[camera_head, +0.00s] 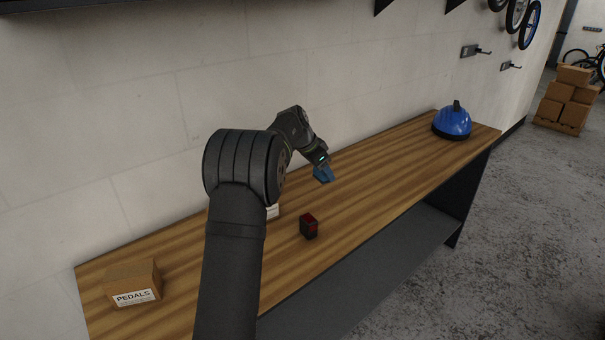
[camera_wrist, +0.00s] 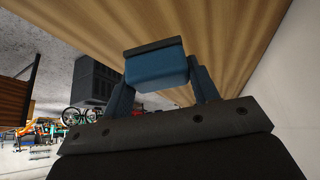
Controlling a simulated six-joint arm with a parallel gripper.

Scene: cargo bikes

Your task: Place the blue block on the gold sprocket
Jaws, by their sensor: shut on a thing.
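My gripper (camera_head: 321,164) is above the middle of the wooden bench. In the wrist view its two fingers are shut on the blue block (camera_wrist: 156,70), one on each side. A dark strip runs along the block's far edge. In the head view the blue block (camera_head: 324,174) is a small blue patch at the end of my arm, apparently clear of the bench top. I cannot make out a gold sprocket in either view; my arm covers part of the bench.
A dark red and black block (camera_head: 308,226) stands on the bench (camera_head: 375,190) nearer the front edge. A box labelled PEDALS (camera_head: 132,283) is at the left end, a blue helmet (camera_head: 453,122) at the far right end. A white-fronted item (camera_head: 272,211) is partly behind my arm.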

